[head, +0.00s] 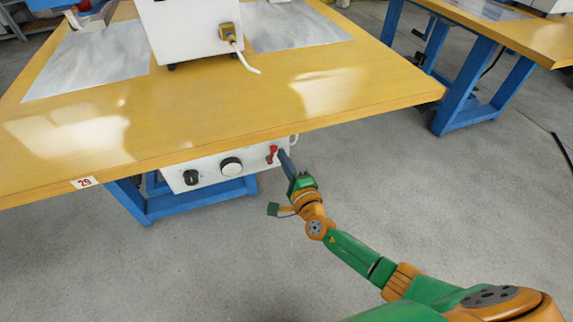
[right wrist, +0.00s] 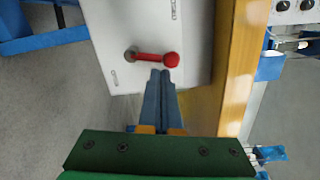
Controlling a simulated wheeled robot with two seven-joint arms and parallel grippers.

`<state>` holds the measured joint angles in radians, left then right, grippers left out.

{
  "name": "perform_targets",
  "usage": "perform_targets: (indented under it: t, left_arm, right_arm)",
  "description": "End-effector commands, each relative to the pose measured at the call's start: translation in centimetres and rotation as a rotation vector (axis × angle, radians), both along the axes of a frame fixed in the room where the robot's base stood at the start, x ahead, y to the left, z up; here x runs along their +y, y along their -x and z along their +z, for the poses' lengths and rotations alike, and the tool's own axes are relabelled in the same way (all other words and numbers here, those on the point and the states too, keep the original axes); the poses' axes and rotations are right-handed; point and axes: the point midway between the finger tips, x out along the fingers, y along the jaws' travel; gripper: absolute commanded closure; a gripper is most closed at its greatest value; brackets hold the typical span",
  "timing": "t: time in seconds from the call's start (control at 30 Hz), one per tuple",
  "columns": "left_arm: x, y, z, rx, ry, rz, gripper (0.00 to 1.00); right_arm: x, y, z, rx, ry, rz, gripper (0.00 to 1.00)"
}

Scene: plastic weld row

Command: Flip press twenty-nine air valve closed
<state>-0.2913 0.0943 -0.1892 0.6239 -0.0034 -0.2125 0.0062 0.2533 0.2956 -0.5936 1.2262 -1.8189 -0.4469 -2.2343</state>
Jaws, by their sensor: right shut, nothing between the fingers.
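The air valve is a red lever (head: 272,153) on the white control box (head: 215,167) under the front edge of the table tagged 29 (head: 84,183). In the right wrist view the lever (right wrist: 152,56) has its round knob toward the table edge and its pivot away from it, so it points up. My right gripper (head: 283,153) is shut and empty, just right of the lever. In the right wrist view its blue fingertips (right wrist: 160,73) are close beside the lever near the knob; I cannot tell whether they touch. My left gripper is not in view.
The wooden tabletop (head: 200,125) overhangs the box. Blue table legs (head: 150,205) stand below. Grey floor is free to the right, up to another table (head: 500,30).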

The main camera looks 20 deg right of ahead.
Motion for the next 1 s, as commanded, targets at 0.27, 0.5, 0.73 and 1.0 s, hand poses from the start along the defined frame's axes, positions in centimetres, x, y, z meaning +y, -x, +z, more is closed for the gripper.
perform_targets:
  t: [0.27,0.5,0.73,1.0]
  left_arm:
    - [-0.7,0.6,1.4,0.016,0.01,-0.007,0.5]
    - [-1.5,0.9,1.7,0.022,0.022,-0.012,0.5]
    - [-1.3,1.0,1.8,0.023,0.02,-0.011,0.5]
    - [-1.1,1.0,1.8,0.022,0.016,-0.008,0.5]
  right_arm:
    - [0.6,0.0,0.6,-0.004,0.136,0.001,1.0]
    - [0.9,0.0,0.7,-0.004,0.132,0.002,1.0]
    - [1.0,0.0,0.6,-0.004,0.131,0.001,1.0]
    - [1.0,0.0,0.6,-0.004,0.13,0.001,1.0]
